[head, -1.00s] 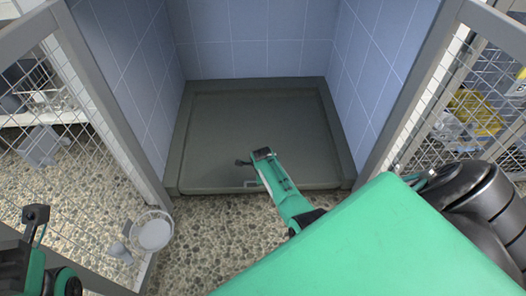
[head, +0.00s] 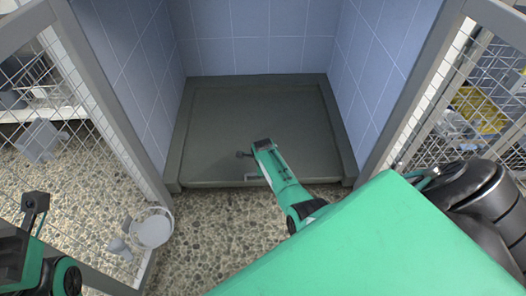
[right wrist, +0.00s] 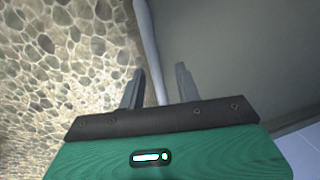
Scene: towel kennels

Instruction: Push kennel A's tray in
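Kennel A's tray (head: 290,120) is a wide dark grey slab on the kennel floor, between blue tiled walls. Its front edge lies close to the front ends of the side kerbs. A small pale handle (head: 252,177) shows at the front edge. My right gripper (head: 252,153) is over the front part of the tray, above the handle. In the right wrist view its fingers (right wrist: 160,72) are apart, with a grey edge bar (right wrist: 149,45) running between them; contact cannot be told. My left gripper (head: 36,206) is at the lower left, away from the tray; its opening is unclear.
A mesh door (head: 98,150) stands open on the left with a round pale bowl (head: 152,230) near its foot. A mesh panel (head: 440,100) stands on the right. Pebbled floor (head: 225,215) lies clear before the tray. Grey kerbs flank the tray.

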